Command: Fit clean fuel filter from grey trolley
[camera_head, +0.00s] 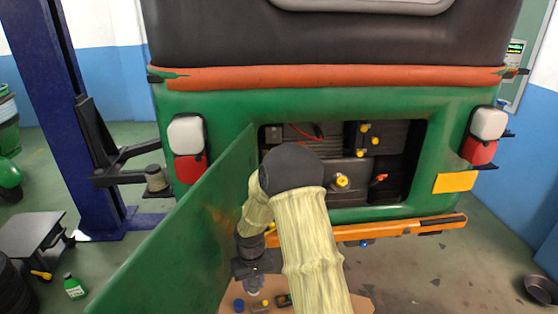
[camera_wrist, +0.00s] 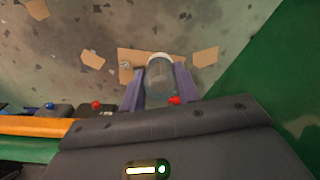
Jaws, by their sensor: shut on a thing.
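My gripper (camera_head: 252,272) hangs low behind the rickshaw, beside the open green engine door and below the engine bay. In the wrist view its purple fingers (camera_wrist: 160,92) are shut on a clear, greyish cylinder with a pale end, which looks like a fuel filter (camera_wrist: 160,76). The filter also shows faintly below the gripper in the head view (camera_head: 253,288). I cannot tell how clean it is. The engine bay (camera_head: 390,192) is open, with yellow and red fittings; my arm hides part of it. A low grey stand (camera_head: 28,235), possibly the trolley, is at far left.
The green door (camera_head: 185,235) stands close to the left of my arm. The orange bumper (camera_head: 400,229) crosses below the bay. Small items lie on cardboard (camera_head: 360,297) beneath the gripper.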

